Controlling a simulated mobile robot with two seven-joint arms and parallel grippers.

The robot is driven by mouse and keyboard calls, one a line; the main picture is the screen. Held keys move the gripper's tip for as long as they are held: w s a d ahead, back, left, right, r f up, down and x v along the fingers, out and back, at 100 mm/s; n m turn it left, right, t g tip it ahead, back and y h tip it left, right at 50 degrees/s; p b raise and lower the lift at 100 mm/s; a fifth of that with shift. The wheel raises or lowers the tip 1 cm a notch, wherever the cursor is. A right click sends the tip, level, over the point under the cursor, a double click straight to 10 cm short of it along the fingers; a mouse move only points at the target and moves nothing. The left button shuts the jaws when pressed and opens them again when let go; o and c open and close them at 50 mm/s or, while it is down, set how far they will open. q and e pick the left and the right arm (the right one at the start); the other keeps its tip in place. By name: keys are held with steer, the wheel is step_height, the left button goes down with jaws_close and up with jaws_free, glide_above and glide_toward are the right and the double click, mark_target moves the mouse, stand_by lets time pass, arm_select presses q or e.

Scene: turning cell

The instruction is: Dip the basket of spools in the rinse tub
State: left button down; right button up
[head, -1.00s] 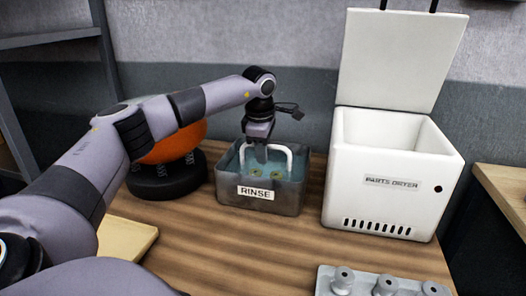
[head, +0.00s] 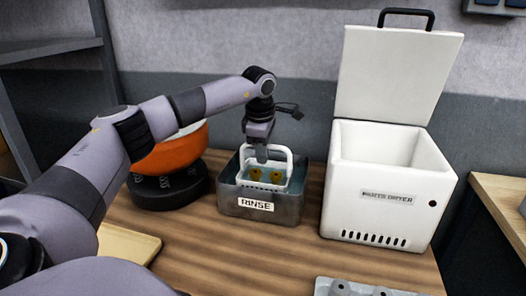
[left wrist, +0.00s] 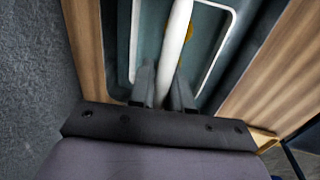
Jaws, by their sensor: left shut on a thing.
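The white wire basket (head: 289,163) hangs from my left gripper (head: 261,156) over the grey rinse tub (head: 230,202), which carries a RINSE label. Its body is raised partly out of the tub, and its lower part is hidden behind the tub's front wall. Yellow spools (head: 255,175) show inside the basket. In the left wrist view, the fingers of my left gripper (left wrist: 164,90) are shut on the white basket handle (left wrist: 176,45), with teal water and the basket's rim below. My right gripper is not in view.
The white parts dryer (head: 385,215) stands right of the tub with its lid (head: 398,75) open. An orange bowl on a black base (head: 168,188) stands close left. A grey pegged tray (head: 350,288) is at the front right. Bare wooden bench lies in front of the tub.

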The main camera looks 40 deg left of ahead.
arm_select(q)
steer(key=shift+r+p, duration=1.9)
steer(key=shift+r, duration=0.4)
steer(key=shift+r+p, duration=0.4)
steer(key=shift+r, duration=1.85)
steer(key=shift+r, duration=0.1)
steer(key=shift+r, duration=1.4)
